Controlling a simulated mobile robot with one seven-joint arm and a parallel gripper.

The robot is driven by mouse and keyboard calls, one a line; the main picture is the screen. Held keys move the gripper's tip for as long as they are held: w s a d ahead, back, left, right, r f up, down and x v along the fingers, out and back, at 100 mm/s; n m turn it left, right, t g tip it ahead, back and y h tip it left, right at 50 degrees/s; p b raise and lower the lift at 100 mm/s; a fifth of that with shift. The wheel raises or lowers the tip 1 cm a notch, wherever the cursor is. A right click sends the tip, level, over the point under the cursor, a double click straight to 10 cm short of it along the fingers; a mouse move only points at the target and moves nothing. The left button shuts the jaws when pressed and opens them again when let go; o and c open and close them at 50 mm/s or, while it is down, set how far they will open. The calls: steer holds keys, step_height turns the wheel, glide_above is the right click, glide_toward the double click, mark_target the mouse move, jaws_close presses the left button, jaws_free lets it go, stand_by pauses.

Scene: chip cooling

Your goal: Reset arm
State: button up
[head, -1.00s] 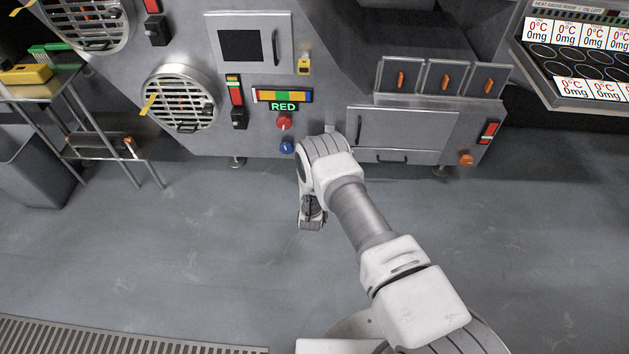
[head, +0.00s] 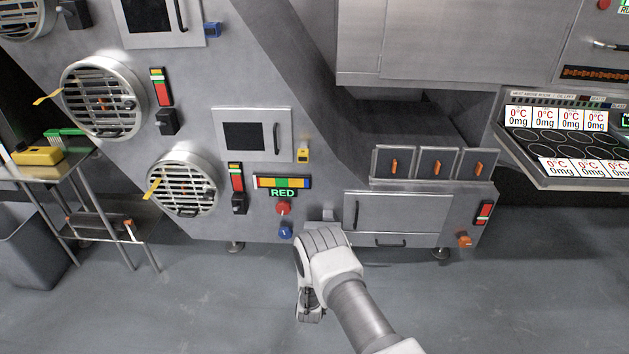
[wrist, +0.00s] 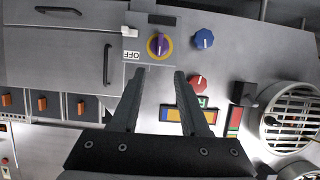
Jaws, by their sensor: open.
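My arm (head: 362,310) reaches up from the bottom of the head view, with its wrist bent down in front of the machine's lower panel. My gripper (wrist: 158,72) shows in the wrist view with its two dark fingers apart and nothing between them. Beyond the fingertips are a purple and yellow knob (wrist: 158,45) beside an OFF label, a blue knob (wrist: 203,38) and a red knob (wrist: 197,83). In the head view the red knob (head: 283,208) and blue knob (head: 285,231) sit just above and left of my wrist.
A metal cart (head: 85,200) with a yellow item (head: 38,156) and a grey bin (head: 35,246) stand at the left. Three orange-handled drawers (head: 436,164) and a tray unit (head: 560,180) are at the right. The floor beside my arm is clear.

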steer(key=w+r+g+y, duration=0.1)
steer(key=w+r, duration=0.1)
steer(key=r, duration=1.1)
steer(key=w+r+g+y, duration=0.1)
steer(key=w+r, duration=0.1)
steer(key=r, duration=1.1)
steer(key=s+d+r+g, duration=0.2)
steer(key=s+d+r, duration=0.2)
steer(key=s+r, duration=0.7)
steer(key=s+d+r+g, duration=0.2)
steer(key=s+d+r, duration=0.2)
steer(key=s+r, duration=0.65)
steer(key=s+d+r+g, duration=0.1)
steer(key=s+d+r, duration=0.1)
steer(key=s, duration=0.5)
steer(key=s+d+r+h, duration=0.1)
steer(key=s+d, duration=0.1)
steer(key=s, duration=0.6)
steer(key=s+d+r+g, duration=0.1)
steer(key=s+d+r, duration=0.15)
steer(key=s, duration=0.45)
step_height(320, 180, up, 27)
steer(key=p, duration=2.8)
steer(key=shift+s+r, duration=0.2)
steer(key=shift+s, duration=0.25)
